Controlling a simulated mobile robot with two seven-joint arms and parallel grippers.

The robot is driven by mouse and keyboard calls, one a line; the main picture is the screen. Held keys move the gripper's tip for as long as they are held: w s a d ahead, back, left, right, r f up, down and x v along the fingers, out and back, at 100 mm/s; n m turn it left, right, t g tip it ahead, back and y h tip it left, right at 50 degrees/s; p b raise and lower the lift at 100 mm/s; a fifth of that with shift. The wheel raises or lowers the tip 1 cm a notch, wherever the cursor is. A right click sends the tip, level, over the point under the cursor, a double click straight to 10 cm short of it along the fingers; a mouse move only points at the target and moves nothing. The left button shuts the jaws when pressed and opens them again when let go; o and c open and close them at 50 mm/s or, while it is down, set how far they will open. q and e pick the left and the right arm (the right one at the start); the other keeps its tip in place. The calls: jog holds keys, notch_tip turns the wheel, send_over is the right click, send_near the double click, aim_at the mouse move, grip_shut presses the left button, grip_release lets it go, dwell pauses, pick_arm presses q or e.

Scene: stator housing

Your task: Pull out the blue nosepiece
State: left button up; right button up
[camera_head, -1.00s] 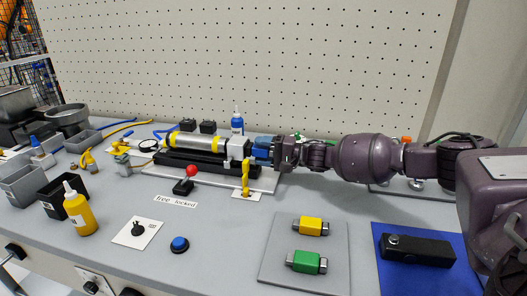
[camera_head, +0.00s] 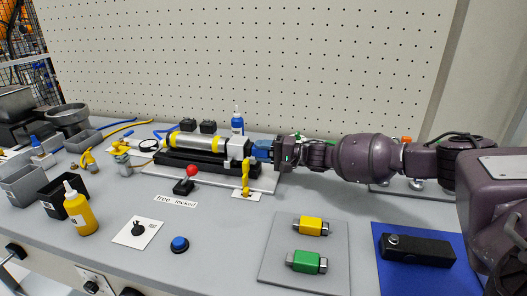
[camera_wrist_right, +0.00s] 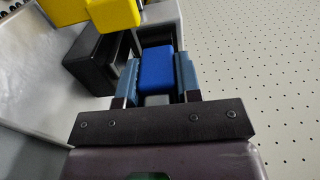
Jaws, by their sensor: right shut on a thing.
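The blue nosepiece (camera_wrist_right: 157,68) sits between the two blue-grey fingers of my right gripper (camera_wrist_right: 158,80) in the right wrist view. The gripper is shut on it. In the head view my right gripper (camera_head: 264,150) reaches in from the right, level with the right end of the stator housing (camera_head: 196,144). The fingers largely hide the nosepiece there, beside the housing's silver end block (camera_head: 237,148). I cannot tell how deep the nosepiece sits in the housing. My left gripper is not in view.
A yellow clamp (camera_head: 246,178) stands in front of the end block. A red-knobbed lever (camera_head: 187,180) is by the "free locked" label (camera_head: 176,201). A blue bottle (camera_head: 237,124) stands behind. A grey plate (camera_head: 279,265) holds yellow and green pieces. Bench space right of the clamp is clear.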

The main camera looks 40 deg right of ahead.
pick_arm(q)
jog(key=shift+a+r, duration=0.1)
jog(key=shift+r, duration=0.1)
pick_arm(e)
jog(key=shift+s+d, duration=0.2)
jog(key=shift+s, duration=0.05)
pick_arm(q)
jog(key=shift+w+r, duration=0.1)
pick_arm(e)
jog(key=shift+s+d, duration=0.1)
dwell(0.3)
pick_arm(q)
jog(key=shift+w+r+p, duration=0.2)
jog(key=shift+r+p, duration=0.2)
pick_arm(e)
jog(key=shift+v, duration=0.85)
jog(key=shift+p+v, duration=0.4)
jog(key=shift+v, duration=0.8)
jog(key=shift+p+v, duration=0.45)
jog(key=shift+v, duration=1.2)
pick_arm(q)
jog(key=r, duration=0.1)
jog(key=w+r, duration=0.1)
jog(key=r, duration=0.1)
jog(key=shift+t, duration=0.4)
pick_arm(e)
jog(key=shift+s+d, duration=0.2)
jog(key=shift+s, duration=0.05)
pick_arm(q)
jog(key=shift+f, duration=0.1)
